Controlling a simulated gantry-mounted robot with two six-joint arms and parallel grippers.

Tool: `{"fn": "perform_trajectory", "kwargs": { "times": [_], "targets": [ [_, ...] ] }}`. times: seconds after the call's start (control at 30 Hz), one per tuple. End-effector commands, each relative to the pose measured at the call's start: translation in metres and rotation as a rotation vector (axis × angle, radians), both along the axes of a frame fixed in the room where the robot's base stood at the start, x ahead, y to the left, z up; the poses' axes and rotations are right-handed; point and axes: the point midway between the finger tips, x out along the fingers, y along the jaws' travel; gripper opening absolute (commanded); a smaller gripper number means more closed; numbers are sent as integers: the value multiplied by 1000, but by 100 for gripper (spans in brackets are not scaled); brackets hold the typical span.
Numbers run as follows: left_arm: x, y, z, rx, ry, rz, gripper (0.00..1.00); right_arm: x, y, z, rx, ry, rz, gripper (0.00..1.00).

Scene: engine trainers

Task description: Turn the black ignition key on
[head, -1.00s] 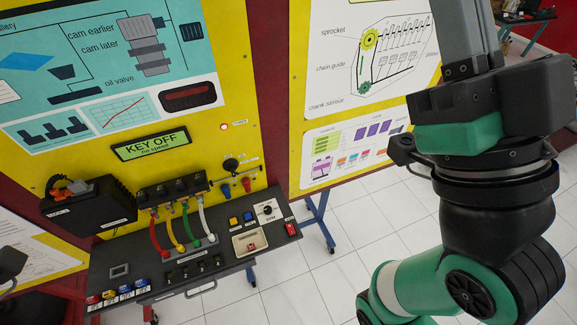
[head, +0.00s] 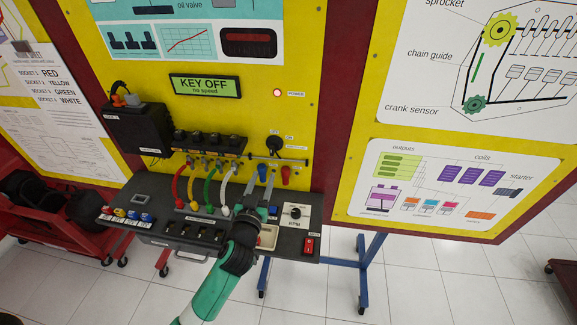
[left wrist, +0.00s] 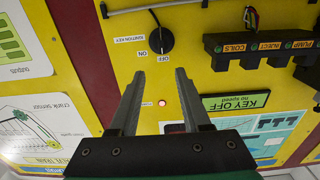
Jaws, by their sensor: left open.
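The black ignition key (head: 274,145) is a round knob with a raised grip on the yellow panel. In the left wrist view the key (left wrist: 160,38) appears upside down beside ON and OFF labels. The display (head: 205,86) reads KEY OFF. My left gripper (head: 261,180) is in front of the panel, below the key. In the left wrist view its two fingers (left wrist: 157,76) are apart and empty, pointing towards the key with a visible gap. Contact with the key does not show. My right gripper is not in view.
Blue (head: 262,170) and red (head: 286,174) plugs sit below the key, close to my fingers. Coloured cables (head: 203,190) hang at left above the black console (head: 165,200). A red lamp (head: 277,92) glows above the key.

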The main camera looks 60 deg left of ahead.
Motion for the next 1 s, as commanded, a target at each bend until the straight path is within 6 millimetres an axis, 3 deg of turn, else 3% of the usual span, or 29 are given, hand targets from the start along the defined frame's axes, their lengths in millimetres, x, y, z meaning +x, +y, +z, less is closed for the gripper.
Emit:
{"fn": "perform_trajectory", "kwargs": {
  "times": [0.27,0.7,1.0],
  "targets": [
    [2,8,-2,1,-2,9,48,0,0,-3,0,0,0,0],
    [61,73,-2,2,-4,8,48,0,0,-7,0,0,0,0],
    [77,89,-2,1,-4,7,48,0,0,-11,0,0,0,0]
  ]
}}
